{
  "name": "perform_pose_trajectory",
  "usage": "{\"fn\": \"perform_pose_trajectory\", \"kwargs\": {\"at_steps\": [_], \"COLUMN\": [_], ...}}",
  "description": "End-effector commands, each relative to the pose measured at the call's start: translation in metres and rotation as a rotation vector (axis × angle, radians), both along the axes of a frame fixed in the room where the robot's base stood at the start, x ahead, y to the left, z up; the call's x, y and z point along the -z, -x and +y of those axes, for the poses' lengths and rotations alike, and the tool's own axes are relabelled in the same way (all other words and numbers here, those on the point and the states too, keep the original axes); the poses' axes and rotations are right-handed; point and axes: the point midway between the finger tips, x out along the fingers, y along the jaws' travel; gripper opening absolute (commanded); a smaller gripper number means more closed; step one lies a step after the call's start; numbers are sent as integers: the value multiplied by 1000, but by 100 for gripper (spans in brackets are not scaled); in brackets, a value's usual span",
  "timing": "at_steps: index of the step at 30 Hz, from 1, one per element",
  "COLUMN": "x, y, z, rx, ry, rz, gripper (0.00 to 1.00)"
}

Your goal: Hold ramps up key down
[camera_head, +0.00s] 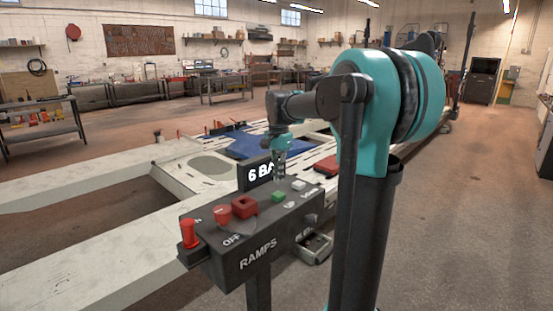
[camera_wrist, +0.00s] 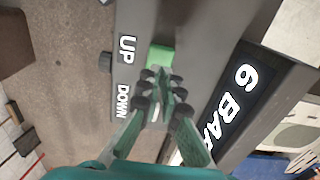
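The control box labelled RAMPS (camera_head: 258,254) stands on a post in front of me. Its green key (camera_head: 278,196) is on the top face, and in the wrist view the green key (camera_wrist: 160,57) lies beside the word UP. A white key (camera_head: 298,185) sits to its right; in the wrist view my fingers largely cover the spot beside DOWN. My gripper (camera_head: 279,180) points down just above the green key, and its fingertips (camera_wrist: 160,78) look drawn together with nothing between them. I cannot tell whether they touch the key.
A red knob (camera_head: 189,234), a red switch (camera_head: 222,215) and a red square block (camera_head: 244,206) sit on the box's left part. The 6 BAR sign (camera_head: 258,172) stands close behind the keys. Pale lift beams (camera_head: 80,263) lie beyond; the floor at right is clear.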

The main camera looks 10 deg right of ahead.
Motion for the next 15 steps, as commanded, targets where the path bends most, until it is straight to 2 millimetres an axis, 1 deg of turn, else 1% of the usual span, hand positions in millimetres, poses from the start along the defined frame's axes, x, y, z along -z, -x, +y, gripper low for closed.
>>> {"fn": "perform_pose_trajectory", "kwargs": {"at_steps": [1, 3, 7, 12, 15], "x": [-12, -27, -51, -71, -76], "y": [0, 0, 0, 0, 0], "z": [0, 0, 0, 0, 0], "rx": [1, 1, 1, 1, 1], "ry": [0, 0, 0, 0, 0], "rz": [0, 0, 0, 0, 0], "gripper": [0, 0, 0, 0, 0]}}
